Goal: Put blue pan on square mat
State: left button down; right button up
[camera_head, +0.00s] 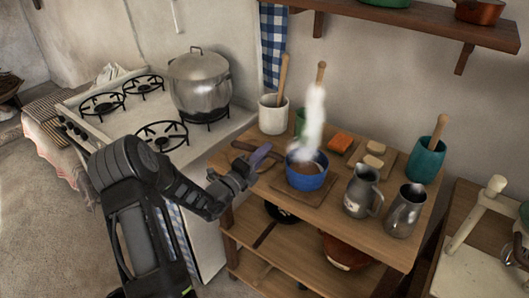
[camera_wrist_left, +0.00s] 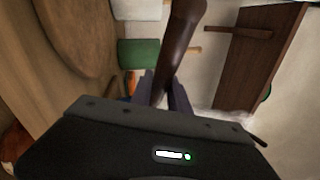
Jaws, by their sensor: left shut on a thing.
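The blue pan (camera_head: 306,181) is on the wooden shelf unit's top, with brown contents and white steam rising from it. It appears level and over the brown square mat (camera_head: 284,187), whose edges show around it; I cannot tell for certain whether it touches the mat. My left gripper (camera_head: 262,156) is left of the pan, shut on its handle. The brown handle (camera_head: 243,146) sticks out beyond the fingers. In the left wrist view the handle (camera_wrist_left: 183,40) runs up from between the fingertips (camera_wrist_left: 163,92); the pan's body is mostly hidden there. My right gripper is not in view.
A metal jug (camera_head: 362,192) and a metal pitcher (camera_head: 405,211) stand right of the pan. A white crock (camera_head: 272,115) and a green container (camera_head: 300,122) stand behind, with an orange block (camera_head: 340,142). The stove with a large pot (camera_head: 199,82) is left.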

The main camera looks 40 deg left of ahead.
pick_arm(q)
jog(key=shift+r, duration=0.1)
jog(key=c, duration=1.3)
grip_release()
jog(key=shift+o, duration=0.2)
jog(key=s+f+b, duration=0.1)
jog(key=s, duration=1.1)
jog(key=shift+f+b, duration=0.3)
jog(key=shift+a, duration=0.1)
